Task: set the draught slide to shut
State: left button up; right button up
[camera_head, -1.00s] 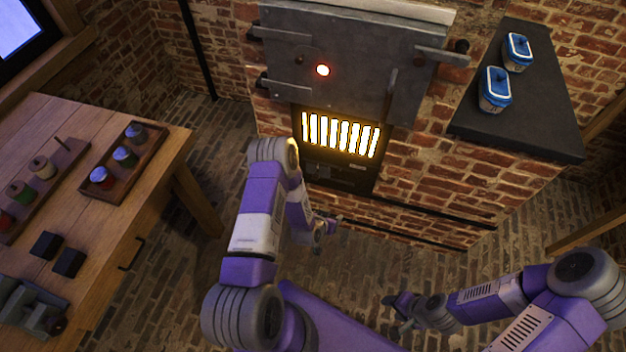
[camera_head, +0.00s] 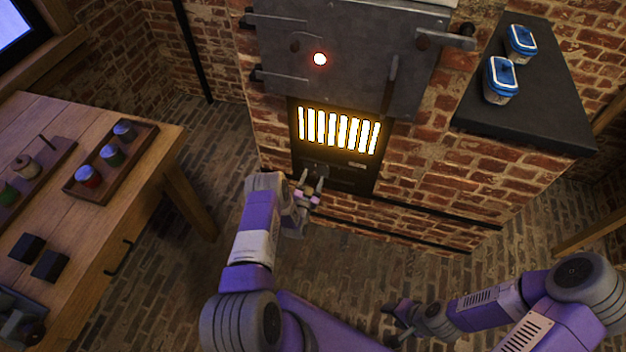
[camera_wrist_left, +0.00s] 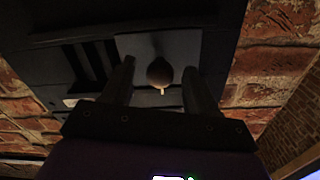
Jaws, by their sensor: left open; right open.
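The draught slide, a small grey plate with a round dark knob, sits low on the furnace front, under the glowing grate. In the left wrist view the slide's plate (camera_wrist_left: 135,45) shows with the knob (camera_wrist_left: 160,72) on it, and dark slots (camera_wrist_left: 85,62) lie to its left. In the head view the slide (camera_head: 318,168) is small and dark. My left gripper (camera_head: 311,183) is open in front of it; in the left wrist view its fingers (camera_wrist_left: 160,80) stand either side of the knob, apart from it. My right gripper (camera_head: 396,318) is open and empty, low at the right.
The furnace door (camera_head: 350,50) and the bright grate (camera_head: 340,130) are above the slide. A dark ledge (camera_head: 540,110) with two blue-lidded tubs (camera_head: 500,78) is at right. A wooden table (camera_head: 100,225) with a tray of jars (camera_head: 140,150) stands at left. Brick floor lies between.

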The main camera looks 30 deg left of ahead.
pick_arm(q)
jog(key=shift+w+a, duration=0.1)
jog(key=shift+w, duration=0.3)
pick_arm(e)
jog(key=shift+f, duration=0.2)
